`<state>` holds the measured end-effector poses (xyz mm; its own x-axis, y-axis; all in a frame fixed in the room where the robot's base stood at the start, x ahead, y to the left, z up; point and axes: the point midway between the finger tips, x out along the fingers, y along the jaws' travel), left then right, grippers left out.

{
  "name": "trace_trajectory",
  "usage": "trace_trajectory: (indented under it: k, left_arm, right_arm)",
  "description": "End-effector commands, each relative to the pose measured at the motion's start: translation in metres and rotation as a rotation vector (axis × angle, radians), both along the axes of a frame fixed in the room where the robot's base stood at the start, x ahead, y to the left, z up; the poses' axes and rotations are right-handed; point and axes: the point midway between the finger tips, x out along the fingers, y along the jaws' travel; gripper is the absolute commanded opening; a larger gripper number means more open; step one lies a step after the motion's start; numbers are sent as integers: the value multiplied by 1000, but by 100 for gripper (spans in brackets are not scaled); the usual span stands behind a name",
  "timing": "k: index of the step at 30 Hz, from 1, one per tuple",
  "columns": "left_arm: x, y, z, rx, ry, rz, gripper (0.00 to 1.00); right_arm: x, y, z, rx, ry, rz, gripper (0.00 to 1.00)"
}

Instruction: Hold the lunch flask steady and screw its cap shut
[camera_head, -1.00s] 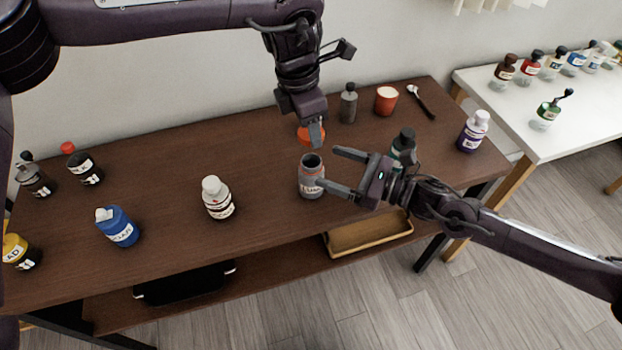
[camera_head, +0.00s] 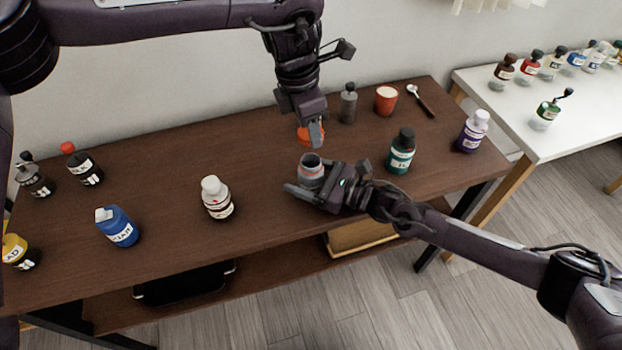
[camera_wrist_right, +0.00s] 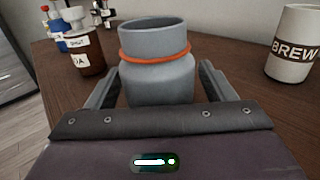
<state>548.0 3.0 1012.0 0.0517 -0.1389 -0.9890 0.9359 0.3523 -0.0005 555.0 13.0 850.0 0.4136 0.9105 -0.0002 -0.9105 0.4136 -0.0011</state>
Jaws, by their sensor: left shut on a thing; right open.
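The grey lunch flask (camera_head: 311,168) stands upright and open-mouthed on the dark table, with an orange ring around its neck. In the right wrist view the flask (camera_wrist_right: 158,70) stands between the fingers of my right gripper. My right gripper (camera_head: 326,186) is open, with a finger on each side of the flask and a gap visible at each side. My left gripper (camera_head: 316,133) is shut on the orange cap (camera_head: 304,134), holding it above and behind the flask. The cap is partly hidden by the left fingers. The flask's lower body is hidden by my right gripper in the head view.
A grey bottle (camera_head: 348,103), a red cup (camera_head: 386,99) and a spoon (camera_head: 421,101) are behind. Table space between the flask and the white bottle is clear.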

Motion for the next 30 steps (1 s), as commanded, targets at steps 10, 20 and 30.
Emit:
trace_trajectory:
  k: [10, 20, 30]
  left_arm:
    - [0, 0, 0, 0, 0, 0, 24]
    - [0, 0, 0, 0, 0, 0, 24]
    - [-1, 0, -35, -4, 2, 1, 24]
  right_arm:
    - [0, 0, 0, 0, 0, 0, 57]
    - [0, 0, 0, 0, 0, 0, 13]
    - [0, 0, 0, 1, 0, 0, 10]
